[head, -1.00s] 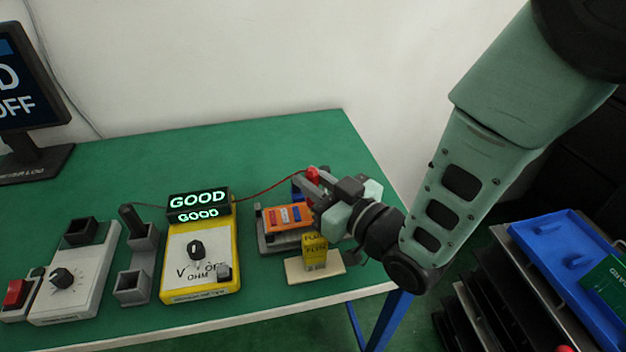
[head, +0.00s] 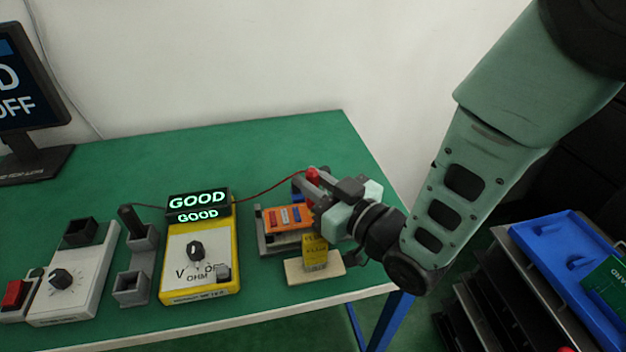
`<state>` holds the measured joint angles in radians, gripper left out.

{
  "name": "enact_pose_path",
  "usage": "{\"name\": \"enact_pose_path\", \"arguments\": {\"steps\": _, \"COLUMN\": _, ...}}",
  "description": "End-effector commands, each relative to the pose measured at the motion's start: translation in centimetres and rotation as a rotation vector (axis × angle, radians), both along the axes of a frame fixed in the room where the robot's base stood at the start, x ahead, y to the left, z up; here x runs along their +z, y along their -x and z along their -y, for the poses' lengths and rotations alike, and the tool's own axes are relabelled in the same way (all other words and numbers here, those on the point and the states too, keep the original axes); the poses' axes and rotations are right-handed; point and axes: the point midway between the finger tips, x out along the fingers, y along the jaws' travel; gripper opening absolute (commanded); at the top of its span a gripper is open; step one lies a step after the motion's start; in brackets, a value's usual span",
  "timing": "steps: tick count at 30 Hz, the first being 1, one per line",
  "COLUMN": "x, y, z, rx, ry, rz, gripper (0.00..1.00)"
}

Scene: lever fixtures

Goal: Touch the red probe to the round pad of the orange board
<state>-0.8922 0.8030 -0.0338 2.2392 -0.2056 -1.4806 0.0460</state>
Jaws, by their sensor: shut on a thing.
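In the head view, the red probe (head: 312,175) is held in my gripper (head: 314,186), with its red wire running left to the yellow meter (head: 202,262). The meter's display (head: 198,205) reads GOOD on two lines. The orange board (head: 287,219) lies in a grey fixture left of and below my gripper. It carries blue and red parts on its face. My gripper is over the board's right back corner. The probe's tip and the round pad are hidden, so I cannot tell whether they touch.
A yellow box (head: 315,254) stands on a pale pad (head: 300,272) in front of the board. A grey holder (head: 136,265) with a dark probe and a white unit with a knob (head: 75,275) stand left of the meter. A monitor (head: 25,90) is at far left.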

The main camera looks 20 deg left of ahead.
Motion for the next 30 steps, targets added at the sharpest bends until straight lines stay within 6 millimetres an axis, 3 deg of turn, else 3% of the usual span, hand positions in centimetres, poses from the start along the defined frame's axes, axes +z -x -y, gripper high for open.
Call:
{"name": "enact_pose_path", "arguments": {"steps": 5, "x": 0.2, "y": 0.1, "z": 0.1, "rx": 0.0, "ry": 0.007, "rz": -0.005, "gripper": 0.0}}
{"name": "enact_pose_path", "arguments": {"steps": 30, "x": 6.7, "y": 0.0, "z": 0.0, "rx": -0.001, "ry": 0.002, "rz": -0.001, "gripper": 0.0}}
